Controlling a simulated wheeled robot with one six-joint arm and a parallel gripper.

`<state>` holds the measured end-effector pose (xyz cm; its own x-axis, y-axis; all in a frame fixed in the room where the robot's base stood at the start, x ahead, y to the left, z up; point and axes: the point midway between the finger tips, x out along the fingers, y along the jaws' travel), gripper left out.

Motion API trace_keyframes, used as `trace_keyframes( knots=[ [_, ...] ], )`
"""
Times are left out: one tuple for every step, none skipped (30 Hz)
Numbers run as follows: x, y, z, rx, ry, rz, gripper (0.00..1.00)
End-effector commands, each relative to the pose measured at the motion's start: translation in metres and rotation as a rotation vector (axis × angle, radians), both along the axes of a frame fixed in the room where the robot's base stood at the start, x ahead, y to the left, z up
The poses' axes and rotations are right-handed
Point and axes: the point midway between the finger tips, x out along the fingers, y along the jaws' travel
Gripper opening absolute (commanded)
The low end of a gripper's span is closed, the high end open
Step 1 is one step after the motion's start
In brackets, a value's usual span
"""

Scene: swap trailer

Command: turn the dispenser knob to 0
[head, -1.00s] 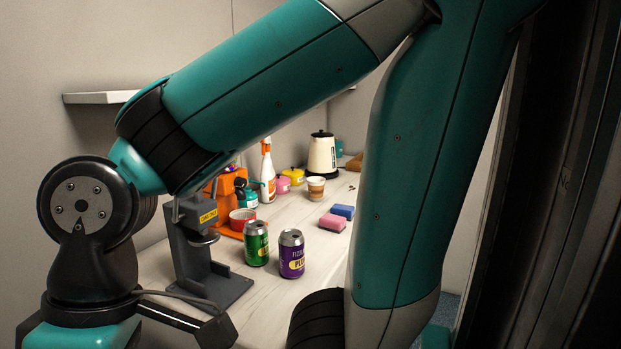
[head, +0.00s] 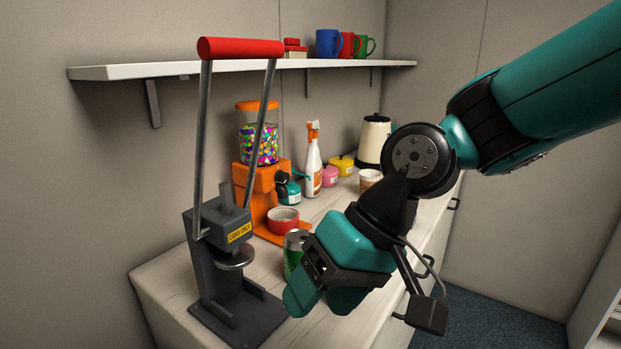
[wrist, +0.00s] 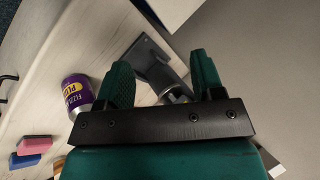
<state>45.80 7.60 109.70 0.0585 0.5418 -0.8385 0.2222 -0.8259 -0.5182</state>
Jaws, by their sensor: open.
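The dispenser (head: 257,178) is orange with a clear globe of coloured candy and an orange lid. It stands on the counter left of centre in the head view. A dark round part that looks like its knob (head: 282,177) is on its front right side; its setting is too small to read. A red bowl (head: 283,220) sits at its front. My gripper (head: 318,298) is open and empty, in front of the dispenser and apart from it. In the wrist view my open fingers (wrist: 162,76) point towards the grey can press (wrist: 152,62). The dispenser is not clear there.
The can press (head: 240,312), with a tall red handle, stands left of my gripper. A green can (head: 294,252) is partly hidden behind my gripper. A spray bottle (head: 312,170) and small pots stand near the dispenser. A purple can (wrist: 78,94) is in the wrist view.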

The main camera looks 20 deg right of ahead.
Motion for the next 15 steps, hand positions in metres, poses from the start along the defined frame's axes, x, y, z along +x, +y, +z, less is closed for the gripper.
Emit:
trace_keyframes(
  knots=[
    [0.028,0.005,-0.005,0.092,0.077,-0.154,0.61],
    [0.045,0.008,-0.006,0.162,0.127,-0.261,0.61],
    [0.071,0.01,-0.007,0.267,0.207,-0.409,0.61],
    [0.09,0.01,-0.007,0.35,0.273,-0.523,0.61],
    [0.109,0.007,-0.008,0.437,0.345,-0.634,0.61],
    [0.135,0.001,-0.009,0.557,0.446,-0.78,0.61],
    [0.153,-0.006,-0.011,0.65,0.525,-0.884,0.61],
    [0.171,-0.015,-0.012,0.744,0.608,-0.983,0.61],
    [0.193,-0.029,-0.015,0.868,0.72,-1.105,0.61],
    [0.208,-0.041,-0.017,0.962,0.802,-1.187,0.61],
    [0.222,-0.053,-0.02,1.052,0.884,-1.26,0.61],
    [0.237,-0.071,-0.024,1.17,0.989,-1.344,0.61],
    [0.248,-0.084,-0.027,1.252,1.064,-1.398,0.61],
    [0.256,-0.097,-0.03,1.329,1.134,-1.442,0.61],
    [0.265,-0.113,-0.034,1.423,1.216,-1.488,0.61]
  ],
)
